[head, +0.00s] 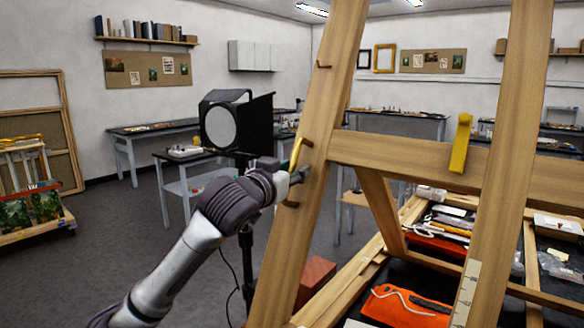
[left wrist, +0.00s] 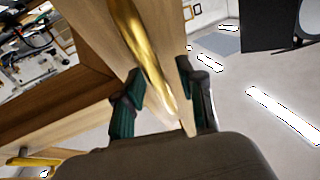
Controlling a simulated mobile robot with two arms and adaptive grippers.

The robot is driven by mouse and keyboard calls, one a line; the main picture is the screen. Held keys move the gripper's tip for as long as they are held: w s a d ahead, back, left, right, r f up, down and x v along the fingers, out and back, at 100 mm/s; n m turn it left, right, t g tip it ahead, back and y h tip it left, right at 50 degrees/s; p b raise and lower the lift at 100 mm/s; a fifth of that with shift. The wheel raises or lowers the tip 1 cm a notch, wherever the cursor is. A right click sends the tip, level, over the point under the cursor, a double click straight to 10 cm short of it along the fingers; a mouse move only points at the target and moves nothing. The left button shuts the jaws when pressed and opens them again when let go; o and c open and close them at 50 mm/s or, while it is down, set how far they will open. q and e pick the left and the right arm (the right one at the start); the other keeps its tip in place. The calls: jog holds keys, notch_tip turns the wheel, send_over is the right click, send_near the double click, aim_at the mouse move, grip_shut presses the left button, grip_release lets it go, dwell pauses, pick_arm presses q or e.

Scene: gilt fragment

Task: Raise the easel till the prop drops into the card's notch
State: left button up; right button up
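The wooden easel (head: 320,165) stands large in front of me in the head view, with two slanting legs and a crossbar. A brass handle (head: 298,150) is on its left leg. My left gripper (head: 297,173) is at this handle. In the left wrist view the handle (left wrist: 143,45) runs between the two fingers (left wrist: 157,75), which stand apart with a gap visible. A yellow piece (head: 461,143), perhaps the prop, is on the crossbar near the right leg. A pale marked strip (head: 466,293), perhaps the card, is low on the right leg; its notch is not clear. My right gripper is not in view.
A black lamp on a stand (head: 237,125) is just behind my left arm. A bench (head: 435,265) with tools and an orange cloth (head: 405,306) lies behind the easel. A reddish block (head: 315,280) is near the left leg's foot. Grey floor (head: 130,235) is clear at left.

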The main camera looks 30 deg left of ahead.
pick_arm(q)
grip_shut()
dwell(0.3)
jog(key=shift+s, duration=0.1)
